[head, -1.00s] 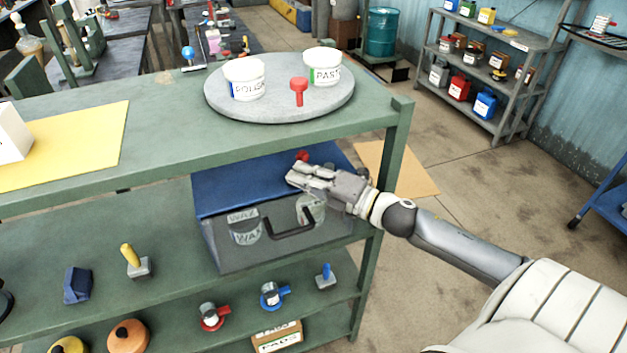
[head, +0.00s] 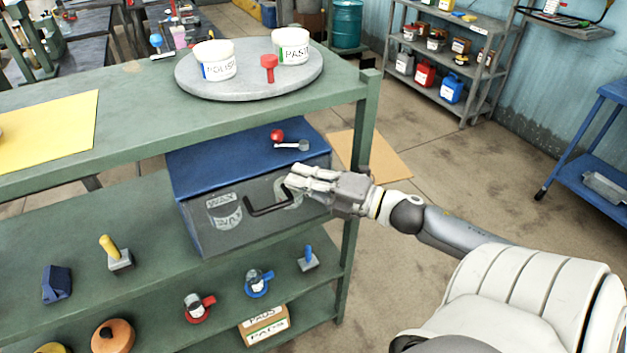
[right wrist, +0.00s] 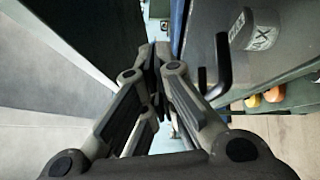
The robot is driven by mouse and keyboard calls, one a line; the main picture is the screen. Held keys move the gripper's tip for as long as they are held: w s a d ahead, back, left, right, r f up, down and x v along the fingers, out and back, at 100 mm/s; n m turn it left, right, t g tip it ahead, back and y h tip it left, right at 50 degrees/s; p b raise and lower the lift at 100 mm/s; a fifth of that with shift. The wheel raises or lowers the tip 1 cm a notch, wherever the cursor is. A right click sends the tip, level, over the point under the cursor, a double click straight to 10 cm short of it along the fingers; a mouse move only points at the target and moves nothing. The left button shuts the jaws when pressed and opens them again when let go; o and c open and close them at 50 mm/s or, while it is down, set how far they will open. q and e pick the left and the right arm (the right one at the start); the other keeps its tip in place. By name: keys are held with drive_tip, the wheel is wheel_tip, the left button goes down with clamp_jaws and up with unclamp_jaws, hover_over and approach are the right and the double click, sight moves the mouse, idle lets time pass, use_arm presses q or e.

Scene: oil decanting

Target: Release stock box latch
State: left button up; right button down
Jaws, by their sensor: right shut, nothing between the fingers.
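The stock box, with a blue lid (head: 225,165) and a see-through grey front (head: 235,232), sits on the shelf below the green top. Its lid looks shut. A red knob (head: 277,135) and a small silver lever (head: 291,146), apparently the latch, are on the lid near its right end. A black handle (head: 268,206) is on the front; it also shows in the right wrist view (right wrist: 222,68). My right gripper (head: 289,178) is shut and empty, in front of the box's upper right front, below the lever and beside the handle. My left gripper is out of view.
A round grey tray (head: 250,92) with two tubs and a red peg stands on the green top (head: 140,125) above the box. A green post (head: 362,150) is close by my right wrist. Tools and pads fill the lower shelves. Floor is open at right.

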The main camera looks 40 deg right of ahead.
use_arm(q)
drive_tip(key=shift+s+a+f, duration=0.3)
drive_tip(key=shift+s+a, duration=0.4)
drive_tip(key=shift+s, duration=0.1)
use_arm(e)
drive_tip(key=v, duration=0.2)
drive_tip(key=shift+s+d, duration=0.25)
drive_tip(key=shift+s, duration=0.05)
drive_tip(key=shift+f, duration=0.1)
